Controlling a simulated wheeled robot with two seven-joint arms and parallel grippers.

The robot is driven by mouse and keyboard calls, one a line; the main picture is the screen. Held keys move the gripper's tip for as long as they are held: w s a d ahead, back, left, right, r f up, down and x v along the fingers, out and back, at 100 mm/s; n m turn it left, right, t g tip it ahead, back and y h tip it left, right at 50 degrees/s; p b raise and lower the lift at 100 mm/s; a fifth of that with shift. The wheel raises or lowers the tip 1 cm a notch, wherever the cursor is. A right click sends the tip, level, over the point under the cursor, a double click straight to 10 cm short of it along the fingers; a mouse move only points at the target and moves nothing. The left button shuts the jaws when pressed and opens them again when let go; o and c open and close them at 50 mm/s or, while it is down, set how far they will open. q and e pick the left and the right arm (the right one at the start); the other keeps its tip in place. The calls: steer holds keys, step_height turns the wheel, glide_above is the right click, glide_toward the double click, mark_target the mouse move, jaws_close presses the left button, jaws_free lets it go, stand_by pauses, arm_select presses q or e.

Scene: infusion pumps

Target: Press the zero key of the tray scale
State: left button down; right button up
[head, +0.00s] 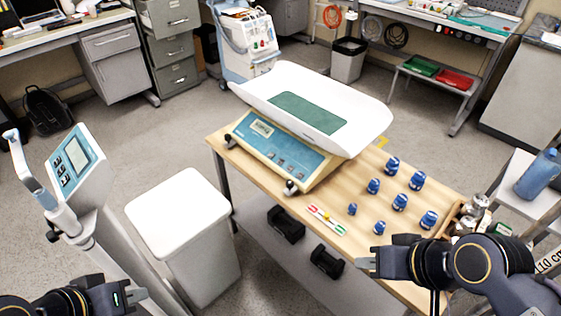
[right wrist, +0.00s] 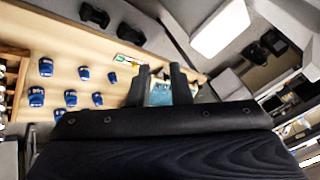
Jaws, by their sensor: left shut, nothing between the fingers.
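The tray scale has a white curved tray (head: 352,101) with a green mat, on a beige base with a blue front panel (head: 277,150). The panel carries a small display (head: 262,128) and a row of small keys; their labels are too small to read. My left gripper (head: 143,294) is shut and empty at the bottom left, well away from the scale. My right gripper (head: 363,262) is in front of the table's near edge, below and right of the panel, touching no key. In the right wrist view its fingers (right wrist: 161,72) stand apart with nothing held.
Several blue weights (head: 400,202) stand on the wooden table (head: 330,190) right of the scale, with a red-green-yellow strip (head: 326,220) near the front edge. A white-lidded bin (head: 180,212) and a monitor on a stand (head: 75,160) are at left. Metal jars (head: 476,205) stand at right.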

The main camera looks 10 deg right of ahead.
jaws_close()
stand_by(1.4)
